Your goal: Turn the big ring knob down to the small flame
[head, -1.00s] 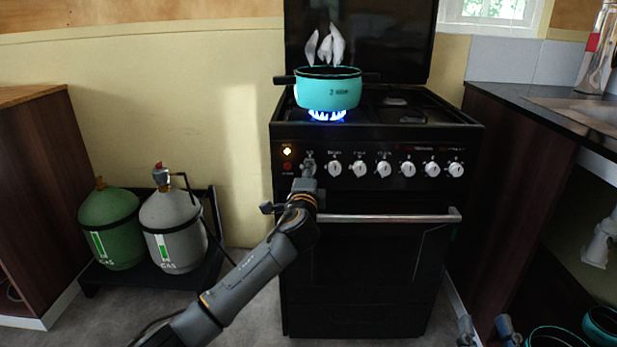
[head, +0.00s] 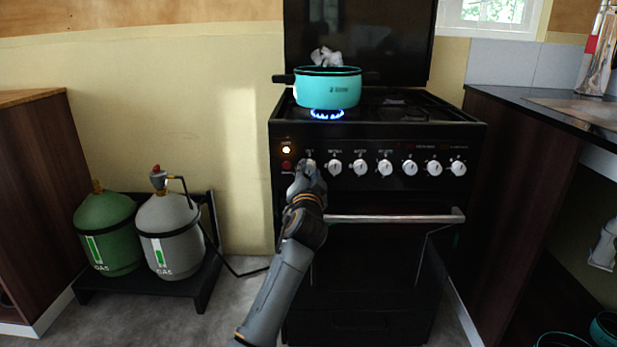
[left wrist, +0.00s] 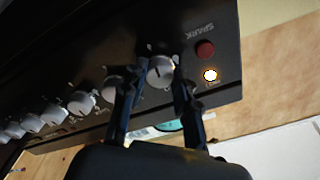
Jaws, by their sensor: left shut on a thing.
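The black stove has a row of white knobs on its front panel. My left gripper (head: 308,170) is at the leftmost knob (left wrist: 160,72), below the pot. In the left wrist view its two fingers (left wrist: 152,88) stand on either side of that knob, shut on it. In the head view the gripper hides most of this knob. A turquoise pot (head: 328,88) stands on the front left burner, with a low ring of blue flame (head: 327,114) under it and white steam above. My right gripper is not in view.
A lit lamp (head: 286,150) and a red spark button (left wrist: 205,49) sit beside the knob. The oven handle (head: 395,217) runs below. Green (head: 105,232) and grey (head: 168,235) gas bottles stand at left. A dark counter (head: 560,105) is at right.

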